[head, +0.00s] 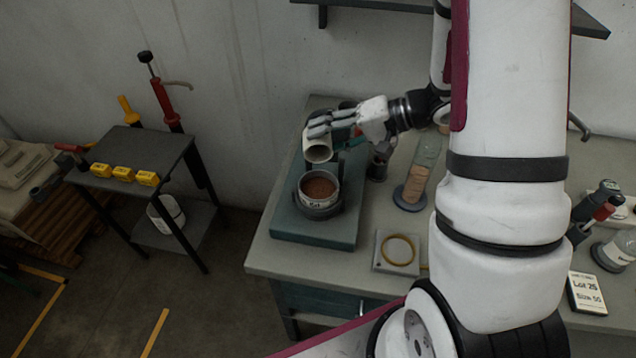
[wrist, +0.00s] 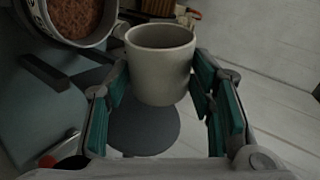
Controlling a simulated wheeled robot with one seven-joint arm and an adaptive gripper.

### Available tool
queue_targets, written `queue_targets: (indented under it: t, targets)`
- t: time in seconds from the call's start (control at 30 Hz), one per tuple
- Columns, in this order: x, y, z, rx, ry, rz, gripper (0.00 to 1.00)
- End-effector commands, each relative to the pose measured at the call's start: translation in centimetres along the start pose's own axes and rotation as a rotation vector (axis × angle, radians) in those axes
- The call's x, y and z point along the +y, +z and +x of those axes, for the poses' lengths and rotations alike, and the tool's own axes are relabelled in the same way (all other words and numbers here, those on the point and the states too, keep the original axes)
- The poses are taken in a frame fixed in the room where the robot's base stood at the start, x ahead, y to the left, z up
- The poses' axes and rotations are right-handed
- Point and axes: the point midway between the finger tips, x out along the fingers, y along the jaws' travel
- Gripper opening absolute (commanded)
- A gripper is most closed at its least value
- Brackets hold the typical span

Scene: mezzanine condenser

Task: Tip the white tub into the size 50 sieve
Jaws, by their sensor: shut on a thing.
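My gripper (head: 326,131) is shut on the white tub (head: 319,152) and holds it above and just behind the sieve in the head view. The tub is tilted, its mouth turned toward the sieve. In the wrist view the tub (wrist: 161,70) sits between the teal finger pads of my gripper (wrist: 160,85); its inside looks empty as far as I can see. The sieve (head: 319,207) is a grey metal ring with a label too small to read surely. It holds reddish-brown grains, and its rim (wrist: 40,18) shows at the upper left of the wrist view.
The sieve stands on a teal base plate (head: 290,228) on the bench. A small square plate with a yellow ring (head: 398,250) lies to its right. A side table with yellow blocks (head: 122,174) is at left.

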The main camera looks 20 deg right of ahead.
Motion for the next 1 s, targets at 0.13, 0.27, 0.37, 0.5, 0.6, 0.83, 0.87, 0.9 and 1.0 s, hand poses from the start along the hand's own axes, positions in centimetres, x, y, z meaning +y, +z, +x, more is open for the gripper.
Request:
queue_targets:
  t: [0.13,0.27,0.37,0.5,0.6,0.83,0.87,0.9,1.0]
  targets:
    - [0.12,0.07,0.08,0.008,-0.003,-0.013,0.21]
    - [0.21,0.13,0.11,0.016,-0.004,-0.027,0.21]
    - [0.27,0.2,0.13,0.021,-0.006,-0.035,0.21]
    - [0.36,0.28,0.17,0.029,-0.007,-0.049,0.21]
    - [0.45,0.3,0.22,0.035,-0.009,-0.058,0.21]
    - [0.62,0.46,0.31,0.048,-0.012,-0.079,0.21]
    - [0.64,0.48,0.31,0.049,-0.013,-0.082,0.21]
    - [0.67,0.49,0.32,0.052,-0.013,-0.086,0.21]
    - [0.74,0.54,0.34,0.057,-0.014,-0.095,0.21]
